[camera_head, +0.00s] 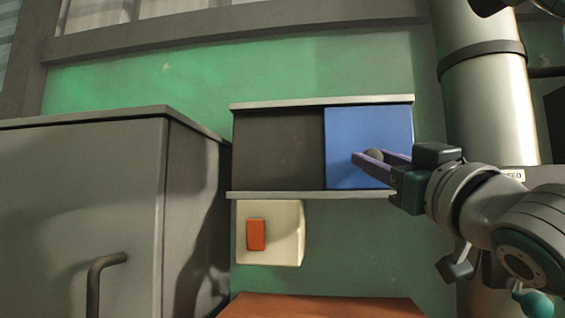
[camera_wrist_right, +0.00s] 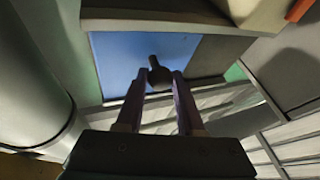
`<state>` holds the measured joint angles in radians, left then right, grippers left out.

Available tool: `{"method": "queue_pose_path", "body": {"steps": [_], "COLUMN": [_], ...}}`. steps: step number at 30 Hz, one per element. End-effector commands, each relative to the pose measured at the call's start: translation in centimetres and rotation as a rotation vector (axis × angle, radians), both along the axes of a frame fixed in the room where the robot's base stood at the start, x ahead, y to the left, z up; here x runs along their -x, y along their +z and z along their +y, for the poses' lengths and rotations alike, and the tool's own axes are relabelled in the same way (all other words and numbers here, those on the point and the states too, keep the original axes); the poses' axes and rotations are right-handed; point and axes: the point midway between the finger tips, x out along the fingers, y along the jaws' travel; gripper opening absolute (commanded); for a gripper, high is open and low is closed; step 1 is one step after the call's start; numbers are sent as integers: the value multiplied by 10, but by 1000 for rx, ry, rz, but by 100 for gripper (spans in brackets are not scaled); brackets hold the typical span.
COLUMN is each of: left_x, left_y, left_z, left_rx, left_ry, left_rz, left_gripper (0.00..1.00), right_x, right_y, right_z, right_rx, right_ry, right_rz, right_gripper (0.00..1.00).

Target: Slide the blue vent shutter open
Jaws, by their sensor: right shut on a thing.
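The blue vent shutter (camera_head: 365,130) is a flat panel covering the right half of a framed vent in the head view. The dark vent opening (camera_head: 280,150) shows to its left. In the right wrist view the blue shutter (camera_wrist_right: 118,62) fills the upper middle, with a dark round knob (camera_wrist_right: 160,78) standing out from it. My right gripper (camera_head: 361,157) reaches in from the right, its purple fingers in front of the shutter. In the wrist view the fingers (camera_wrist_right: 158,76) are on both sides of the knob, shut on it. My left gripper is not in view.
Pale rails run above (camera_head: 320,102) and below (camera_head: 290,194) the vent. A cream box with a red switch (camera_head: 256,234) is mounted below. A grey cabinet (camera_head: 80,200) stands left, a thick metal column (camera_head: 490,110) right. An orange-brown surface (camera_head: 320,307) lies at the bottom.

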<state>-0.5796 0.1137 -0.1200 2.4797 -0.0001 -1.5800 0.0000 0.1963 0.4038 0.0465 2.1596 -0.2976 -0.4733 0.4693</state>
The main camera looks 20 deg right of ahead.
Motion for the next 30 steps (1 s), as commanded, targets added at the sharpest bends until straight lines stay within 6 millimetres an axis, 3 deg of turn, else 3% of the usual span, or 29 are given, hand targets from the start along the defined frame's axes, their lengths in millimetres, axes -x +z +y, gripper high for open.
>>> {"method": "queue_pose_path", "body": {"steps": [5, 12, 18, 30], "left_x": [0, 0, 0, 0], "left_y": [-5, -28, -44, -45], "left_z": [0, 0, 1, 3], "left_rx": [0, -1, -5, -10], "left_ry": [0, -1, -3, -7], "left_rz": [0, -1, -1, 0], "left_gripper": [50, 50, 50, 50], "right_x": [-10, -45, -65, -69], "right_y": [-3, -7, -5, -2], "right_z": [14, 70, 103, 110], "right_rx": [-10, -13, -7, 0], "right_ry": [-1, 1, -1, -3], "right_rz": [-2, 1, 4, 7], "right_gripper": [0, 0, 0, 0]}}
